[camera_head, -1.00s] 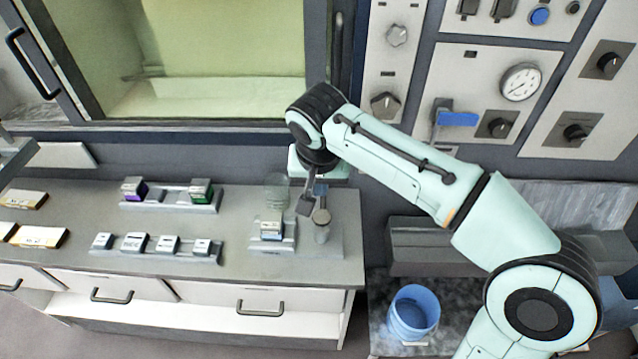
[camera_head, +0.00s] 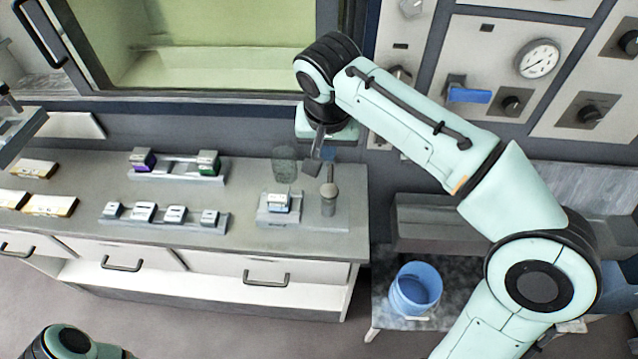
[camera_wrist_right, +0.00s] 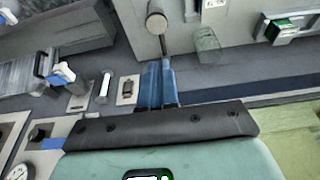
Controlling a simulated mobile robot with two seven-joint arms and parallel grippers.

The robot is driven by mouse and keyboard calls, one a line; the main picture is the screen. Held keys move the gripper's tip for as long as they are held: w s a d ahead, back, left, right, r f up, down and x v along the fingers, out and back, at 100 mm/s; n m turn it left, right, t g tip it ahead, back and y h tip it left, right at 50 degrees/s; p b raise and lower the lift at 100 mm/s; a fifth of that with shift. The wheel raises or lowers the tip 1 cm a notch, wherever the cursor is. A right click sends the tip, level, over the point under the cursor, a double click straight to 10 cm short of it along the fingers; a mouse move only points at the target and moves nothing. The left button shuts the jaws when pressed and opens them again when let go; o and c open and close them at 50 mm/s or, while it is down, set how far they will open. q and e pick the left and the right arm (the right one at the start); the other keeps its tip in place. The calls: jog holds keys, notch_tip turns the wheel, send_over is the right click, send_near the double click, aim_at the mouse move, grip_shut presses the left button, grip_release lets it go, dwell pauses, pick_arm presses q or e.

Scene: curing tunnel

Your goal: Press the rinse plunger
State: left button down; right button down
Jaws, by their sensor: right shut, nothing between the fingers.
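The rinse plunger seems to be the grey upright cylinder with a round cap (camera_head: 328,197) at the counter's right end. In the right wrist view its round grey head (camera_wrist_right: 157,21) shows beyond the fingertips. My right gripper (camera_head: 318,157) hangs just above and behind the plunger, pointing down. Its blue fingers (camera_wrist_right: 161,68) are together with nothing between them. They appear apart from the plunger head, though the exact gap is hard to tell. My left gripper is out of view.
Racks of blocks (camera_head: 165,215) lie further left. A blue bucket (camera_head: 415,288) stands lower right. A control panel (camera_head: 490,70) is behind.

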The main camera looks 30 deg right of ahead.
aim_at(327, 188)
jog(key=shift+f, duration=0.1)
